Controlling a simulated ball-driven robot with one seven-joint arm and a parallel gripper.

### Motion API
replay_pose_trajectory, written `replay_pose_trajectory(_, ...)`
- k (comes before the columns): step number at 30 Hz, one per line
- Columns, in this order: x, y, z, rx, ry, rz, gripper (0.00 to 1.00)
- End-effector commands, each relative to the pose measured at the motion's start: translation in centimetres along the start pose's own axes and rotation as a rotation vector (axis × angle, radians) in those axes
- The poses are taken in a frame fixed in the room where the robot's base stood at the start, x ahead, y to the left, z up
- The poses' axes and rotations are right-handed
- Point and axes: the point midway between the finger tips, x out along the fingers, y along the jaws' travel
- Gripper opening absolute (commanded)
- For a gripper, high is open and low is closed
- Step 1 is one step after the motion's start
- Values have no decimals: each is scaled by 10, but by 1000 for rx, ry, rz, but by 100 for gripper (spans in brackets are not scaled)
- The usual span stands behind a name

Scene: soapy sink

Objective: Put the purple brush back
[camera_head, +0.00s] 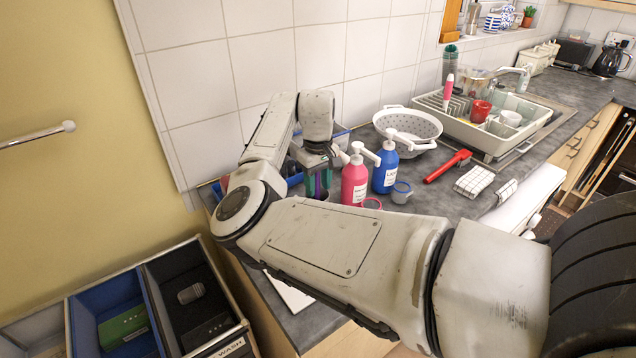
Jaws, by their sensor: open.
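My arm reaches over the counter from the lower right and bends back toward the wall. My gripper (318,168) points down at the back left of the counter and is open. A narrow purple piece (322,184), perhaps the purple brush, shows at the jaws, with teal beside it. I cannot tell whether it stands between the jaws or just behind them. The arm and jaws hide most of it.
A pink pump bottle (354,182) and a blue pump bottle (386,170) stand close right of the gripper. Beyond are a white colander (408,122), a red tool (447,167) and a dish rack (500,138). Sorting bins (112,318) stand at lower left.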

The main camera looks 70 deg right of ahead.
Motion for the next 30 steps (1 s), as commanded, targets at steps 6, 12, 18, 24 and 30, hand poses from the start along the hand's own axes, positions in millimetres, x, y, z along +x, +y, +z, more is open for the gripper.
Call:
replay_pose_trajectory(6,-7,0,-1,0,3,1,43)
replay_pose_trajectory(12,-40,1,-1,0,4,2,43)
replay_pose_trajectory(18,-82,1,-1,1,4,1,43)
replay_pose_trajectory(24,-111,1,-1,0,3,1,43)
replay_pose_trajectory(30,-122,0,0,0,0,1,43)
